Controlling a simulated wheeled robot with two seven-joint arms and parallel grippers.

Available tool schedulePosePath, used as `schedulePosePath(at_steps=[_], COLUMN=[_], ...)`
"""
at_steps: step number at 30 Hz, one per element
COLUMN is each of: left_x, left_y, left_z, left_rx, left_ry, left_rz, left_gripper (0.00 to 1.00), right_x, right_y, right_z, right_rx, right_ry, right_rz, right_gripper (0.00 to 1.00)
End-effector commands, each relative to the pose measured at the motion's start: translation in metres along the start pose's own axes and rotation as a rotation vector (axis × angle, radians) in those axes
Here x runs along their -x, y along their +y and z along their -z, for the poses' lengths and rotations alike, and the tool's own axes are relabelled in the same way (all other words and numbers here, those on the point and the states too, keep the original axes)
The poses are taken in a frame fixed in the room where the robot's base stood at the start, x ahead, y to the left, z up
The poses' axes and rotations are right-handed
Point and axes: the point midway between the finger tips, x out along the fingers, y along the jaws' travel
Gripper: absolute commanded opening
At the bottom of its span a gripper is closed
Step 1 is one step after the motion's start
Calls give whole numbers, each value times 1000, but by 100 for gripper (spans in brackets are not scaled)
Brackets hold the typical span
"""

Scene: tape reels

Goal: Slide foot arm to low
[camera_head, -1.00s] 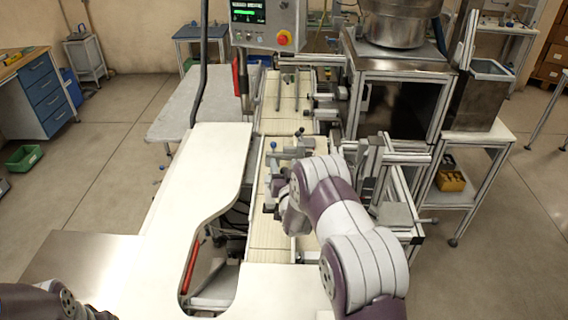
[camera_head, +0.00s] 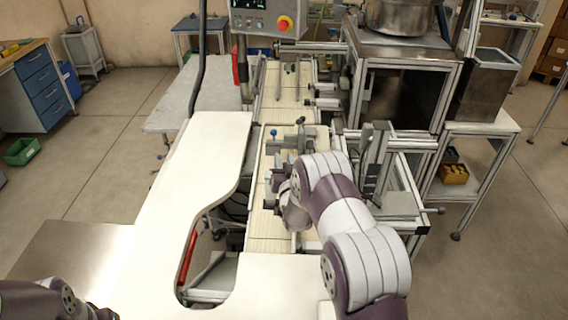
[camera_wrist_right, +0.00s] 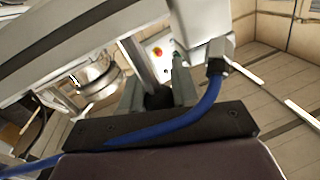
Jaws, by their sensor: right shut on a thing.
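The light slatted conveyor (camera_head: 268,232) runs away from me, with grey metal fittings (camera_head: 282,143) across its near section. My right arm reaches over it from the right. My right gripper (camera_head: 279,183) is low over the conveyor, mostly hidden by its own wrist. In the right wrist view its two grey fingers (camera_wrist_right: 158,92) are closed around a dark, narrow part, which I take to be the foot arm (camera_wrist_right: 155,100). Most of that part is hidden. My left forearm shows at the bottom left; its gripper is out of view.
A white curved worktop (camera_head: 205,150) lies left of the conveyor. Metal frame rails (camera_head: 405,180) stand close on the right. A control panel (camera_head: 262,18) with a red button hangs beyond. A blue cable (camera_wrist_right: 180,122) crosses the right wrist view.

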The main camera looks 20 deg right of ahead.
Motion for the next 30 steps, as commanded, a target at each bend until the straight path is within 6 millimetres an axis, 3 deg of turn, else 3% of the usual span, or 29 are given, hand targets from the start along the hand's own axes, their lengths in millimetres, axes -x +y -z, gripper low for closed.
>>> schedulePosePath(at_steps=[4,5,6,7,16,19,30], left_x=[2,2,2,2,1,-4,-36], left_y=[0,0,0,0,0,0,0], left_z=[0,1,1,1,0,0,-4], left_rx=[0,0,0,0,0,0,0], left_ry=[1,1,1,1,1,1,1], left_rz=[0,0,0,0,0,0,0], left_gripper=[43,43,43,43,43,43,43], right_x=[3,3,3,2,3,12,96], right_y=[1,1,1,1,1,1,2], right_z=[-5,-5,-5,-5,-2,-4,-6], right_rx=[1,1,1,1,1,1,1], right_ry=[-16,-17,-17,-16,-10,-11,-12], right_rz=[-4,-4,-4,-4,-2,-2,-2], right_gripper=[0,36,49,54,54,54,54])
